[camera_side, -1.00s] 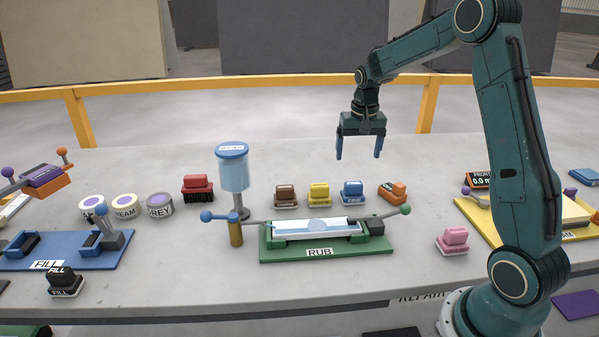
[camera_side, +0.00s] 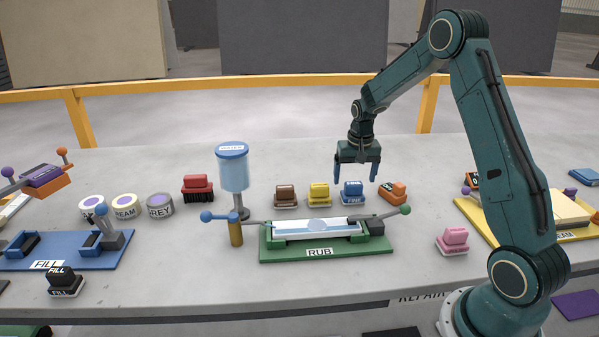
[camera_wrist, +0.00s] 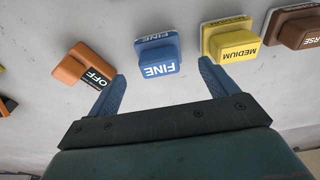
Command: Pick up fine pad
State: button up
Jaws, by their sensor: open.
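The fine pad (camera_side: 352,193) is a blue block marked FINE on the grey slab, behind the green RUB station. It also shows in the wrist view (camera_wrist: 157,62), upper middle, between the lines of my two fingers but beyond their tips. My gripper (camera_side: 355,181) is open and empty, with its blue fingers hanging just above the pad. In the wrist view my gripper (camera_wrist: 163,80) has its fingertips spread to either side of the pad, apart from it.
A yellow medium pad (camera_side: 319,194) and a brown coarse pad (camera_side: 286,196) stand left of the fine pad. An orange OFF block (camera_side: 393,192) is close on its right. The green RUB station (camera_side: 325,250) with a clear-topped bed lies in front.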

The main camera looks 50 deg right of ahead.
aim_at(354, 183)
jog(key=shift+f, duration=0.15)
jog(key=shift+w+d+f, duration=0.1)
jog(key=shift+d+f, duration=0.05)
jog(key=shift+f, duration=1.1)
jog(key=shift+w+d+f, duration=0.1)
jog(key=shift+f, duration=1.15)
jog(key=c, duration=1.1)
jog(key=shift+r, duration=0.15)
jog(key=shift+c, duration=0.2)
notch_tip(354, 183, up, 20)
